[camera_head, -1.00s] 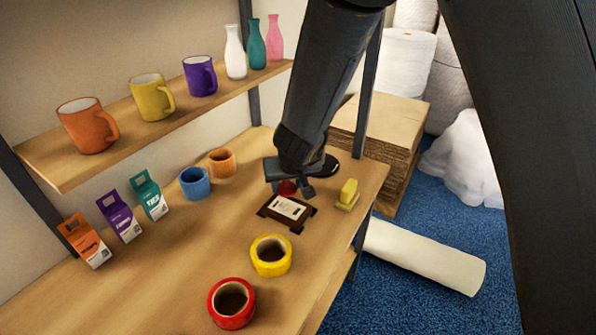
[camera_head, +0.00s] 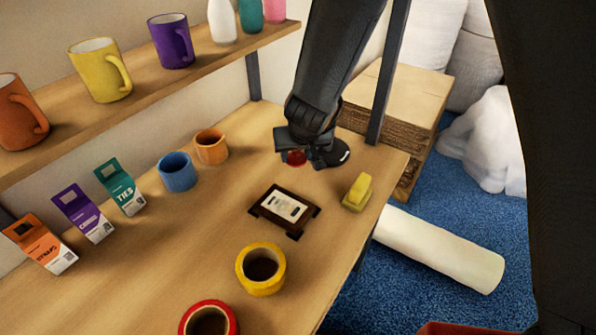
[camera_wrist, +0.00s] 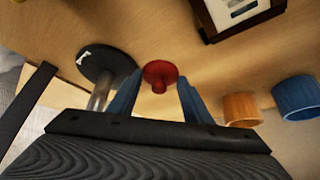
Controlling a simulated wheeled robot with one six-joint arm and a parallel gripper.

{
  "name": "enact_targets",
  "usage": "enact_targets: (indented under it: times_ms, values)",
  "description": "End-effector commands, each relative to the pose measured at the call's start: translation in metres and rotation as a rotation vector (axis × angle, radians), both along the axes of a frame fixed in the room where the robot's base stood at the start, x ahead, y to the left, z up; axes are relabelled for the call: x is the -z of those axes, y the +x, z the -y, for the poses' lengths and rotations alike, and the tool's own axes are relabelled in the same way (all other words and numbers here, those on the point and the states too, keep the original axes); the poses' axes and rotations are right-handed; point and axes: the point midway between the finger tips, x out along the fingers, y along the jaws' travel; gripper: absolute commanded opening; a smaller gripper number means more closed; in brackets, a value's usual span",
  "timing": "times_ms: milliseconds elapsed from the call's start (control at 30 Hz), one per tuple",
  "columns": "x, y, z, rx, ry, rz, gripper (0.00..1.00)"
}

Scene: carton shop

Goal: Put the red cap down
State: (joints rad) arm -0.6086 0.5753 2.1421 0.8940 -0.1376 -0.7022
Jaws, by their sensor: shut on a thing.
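The red cap (camera_wrist: 160,75) is round with a short stem, and it sits between the two blue fingers of my gripper (camera_wrist: 158,95) in the wrist view. In the head view the red cap (camera_head: 296,158) shows at the tips of my gripper (camera_head: 305,158), partly hidden by it. My gripper is shut on the cap, over the far end of the wooden table (camera_head: 190,225). I cannot tell whether the cap touches the table.
A black round base (camera_wrist: 103,62) stands close beside my gripper. A dark-framed stand (camera_head: 284,209), a yellow block (camera_head: 357,192), a yellow tape roll (camera_head: 247,272), a blue roll (camera_head: 177,178) and an orange roll (camera_head: 211,147) are nearby. Bare table lies between them.

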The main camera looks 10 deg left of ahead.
Motion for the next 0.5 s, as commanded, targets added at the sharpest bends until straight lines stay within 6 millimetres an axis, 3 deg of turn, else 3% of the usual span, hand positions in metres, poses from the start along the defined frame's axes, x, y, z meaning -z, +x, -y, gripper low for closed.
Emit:
enact_targets:
  times_ms: [267, 500]
  values:
    - [0.019, 0.000, 0.000, -0.001, -0.001, -0.001, 0.24]
    - [0.047, 0.000, 0.000, -0.001, -0.002, 0.000, 0.24]
